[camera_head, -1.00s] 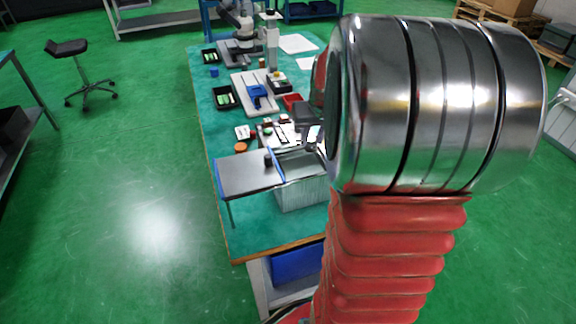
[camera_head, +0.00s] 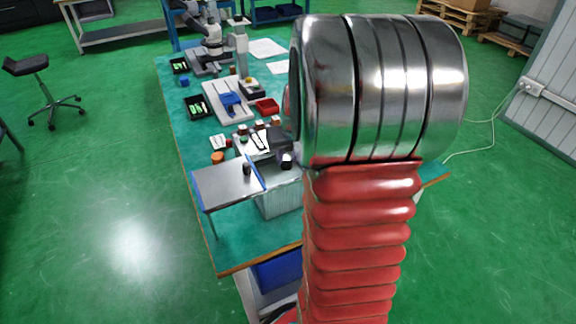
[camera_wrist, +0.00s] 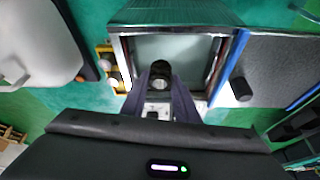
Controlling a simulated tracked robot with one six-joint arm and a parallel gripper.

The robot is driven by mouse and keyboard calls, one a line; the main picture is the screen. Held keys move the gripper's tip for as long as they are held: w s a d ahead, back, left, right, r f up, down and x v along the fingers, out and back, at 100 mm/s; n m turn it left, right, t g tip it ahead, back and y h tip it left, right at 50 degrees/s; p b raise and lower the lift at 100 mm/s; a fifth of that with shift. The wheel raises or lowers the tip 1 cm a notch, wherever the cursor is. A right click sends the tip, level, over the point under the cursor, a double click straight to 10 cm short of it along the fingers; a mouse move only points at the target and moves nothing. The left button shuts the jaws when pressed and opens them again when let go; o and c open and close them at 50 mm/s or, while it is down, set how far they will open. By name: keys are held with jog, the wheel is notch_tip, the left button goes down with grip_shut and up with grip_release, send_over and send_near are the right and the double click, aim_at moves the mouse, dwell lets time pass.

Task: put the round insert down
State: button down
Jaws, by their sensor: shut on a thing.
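My gripper (camera_wrist: 160,98) is shut on a small dark round piece, the round insert (camera_wrist: 160,71), between its fingertips in the wrist view. The insert hangs over an open-topped metal tank (camera_wrist: 222,20) with a pale grey inside. How far it is above the tank floor I cannot tell. In the head view my gripper (camera_head: 284,158) is by the tank (camera_head: 282,202), partly hidden behind my arm. The insert is too small to make out clearly there.
A grey plate (camera_head: 222,184) with a blue edge adjoins the tank. A black cylinder (camera_head: 247,169) stands on it, near the tank in the wrist view (camera_wrist: 240,90).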

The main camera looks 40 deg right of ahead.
aim_at(288, 162)
jog(key=shift+f, duration=0.15)
jog(key=shift+f, duration=1.8)
jog(key=shift+f, duration=0.1)
jog(key=c, duration=1.4)
grip_release()
jog(key=v, duration=1.2)
jog(key=shift+a, duration=0.1)
